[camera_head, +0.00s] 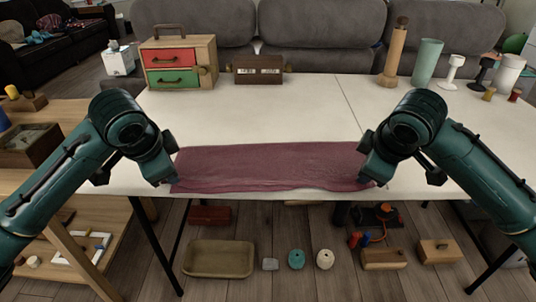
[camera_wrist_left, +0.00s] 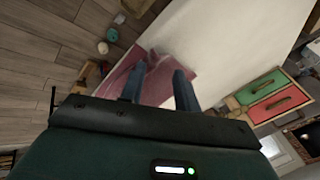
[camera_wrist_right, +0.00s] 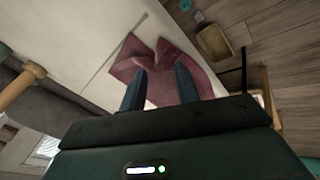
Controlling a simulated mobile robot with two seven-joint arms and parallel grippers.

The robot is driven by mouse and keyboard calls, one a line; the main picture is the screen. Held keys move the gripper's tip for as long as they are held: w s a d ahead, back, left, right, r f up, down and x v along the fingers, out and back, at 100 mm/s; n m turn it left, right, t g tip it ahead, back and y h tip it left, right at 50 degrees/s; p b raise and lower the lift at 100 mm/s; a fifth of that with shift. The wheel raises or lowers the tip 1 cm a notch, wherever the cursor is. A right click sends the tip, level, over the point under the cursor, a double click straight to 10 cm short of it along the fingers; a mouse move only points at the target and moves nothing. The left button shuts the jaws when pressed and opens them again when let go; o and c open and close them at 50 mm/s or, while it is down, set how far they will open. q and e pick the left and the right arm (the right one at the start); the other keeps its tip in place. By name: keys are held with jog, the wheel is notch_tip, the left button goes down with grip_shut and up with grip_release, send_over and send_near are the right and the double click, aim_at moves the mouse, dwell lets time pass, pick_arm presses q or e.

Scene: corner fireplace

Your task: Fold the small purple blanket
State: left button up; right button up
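The purple blanket (camera_head: 270,167) lies as a wide, shallow strip along the front edge of the white table (camera_head: 260,115). My left gripper (camera_head: 172,182) is at its left end and my right gripper (camera_head: 370,178) at its right end. In the left wrist view the two fingers stand apart, with the blanket (camera_wrist_left: 165,82) beyond and between them. In the right wrist view the fingers also stand apart, and the blanket (camera_wrist_right: 160,85) shows raised, bunched folds ahead of them. Whether the fingertips touch the cloth is hidden.
A wooden box with red and green drawers (camera_head: 178,65), a small wooden box (camera_head: 258,69), a wooden bottle shape (camera_head: 394,55) and a green cylinder (camera_head: 426,62) stand at the back. The table middle is clear. A tray (camera_head: 219,259) and several objects lie beneath the table.

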pick_arm(q)
jog(key=shift+o, duration=0.7)
pick_arm(e)
jog(key=shift+o, duration=0.8)
jog(key=shift+s+r, duration=0.15)
jog(key=shift+r, duration=0.3)
pick_arm(q)
jog(key=s+v, duration=0.1)
jog(key=v, duration=0.9)
pick_arm(e)
jog(key=s+v, duration=0.1)
jog(key=v, duration=0.9)
jog(key=shift+f, duration=0.3)
pick_arm(q)
jog(key=shift+s+r, duration=0.15)
jog(key=shift+c, duration=0.6)
pick_arm(e)
jog(key=shift+c, duration=0.6)
